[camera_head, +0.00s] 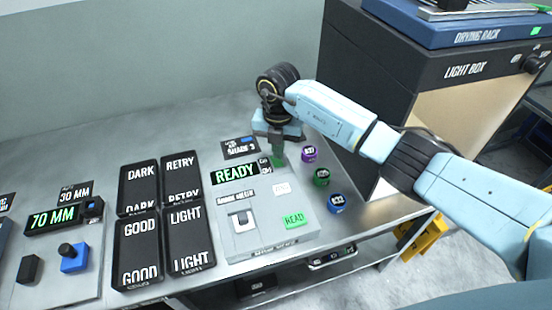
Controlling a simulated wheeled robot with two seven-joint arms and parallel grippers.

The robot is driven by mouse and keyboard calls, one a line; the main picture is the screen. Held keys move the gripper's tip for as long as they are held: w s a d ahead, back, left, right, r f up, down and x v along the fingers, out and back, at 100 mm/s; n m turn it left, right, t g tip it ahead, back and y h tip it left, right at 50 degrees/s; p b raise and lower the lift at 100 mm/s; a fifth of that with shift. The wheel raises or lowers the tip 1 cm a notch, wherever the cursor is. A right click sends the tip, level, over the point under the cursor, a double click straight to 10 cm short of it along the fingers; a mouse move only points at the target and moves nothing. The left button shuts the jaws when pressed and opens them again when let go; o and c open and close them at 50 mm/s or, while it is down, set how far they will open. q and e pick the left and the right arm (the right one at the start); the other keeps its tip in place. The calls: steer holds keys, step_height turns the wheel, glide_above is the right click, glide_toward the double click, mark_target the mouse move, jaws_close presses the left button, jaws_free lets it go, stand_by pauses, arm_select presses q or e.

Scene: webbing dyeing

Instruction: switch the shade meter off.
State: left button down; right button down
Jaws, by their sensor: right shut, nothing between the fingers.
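The shade meter (270,238) is a light grey box on the metal table. Its dark display shows READY (235,173) in green. A small black switch with two white-lettered labels (265,165) is at the display's right end. The meter's top also has a white button (281,189), a green READ button (294,219) and a slot with a white piece (243,219). My right gripper (278,158) points down just behind and beside that switch, shut and empty; I cannot tell whether it touches the meter. My left gripper is out of view.
Several dark trays labelled DARK, RETRY, GOOD and LIGHT (137,225) lie left of the meter. Three small round labelled pieces (321,177) stand to its right. The light box (430,75) rises behind my right arm, with the drying rack (480,37) on top. The table's back left is clear.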

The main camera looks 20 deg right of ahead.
mark_target(278, 163)
steer(key=shift+f+b, duration=0.85)
steer(key=shift+f, duration=0.45)
stand_by(0.4)
steer(key=shift+s, duration=0.1)
steer(key=shift+r+p, duration=2.95)
steer(key=shift+r, duration=0.6)
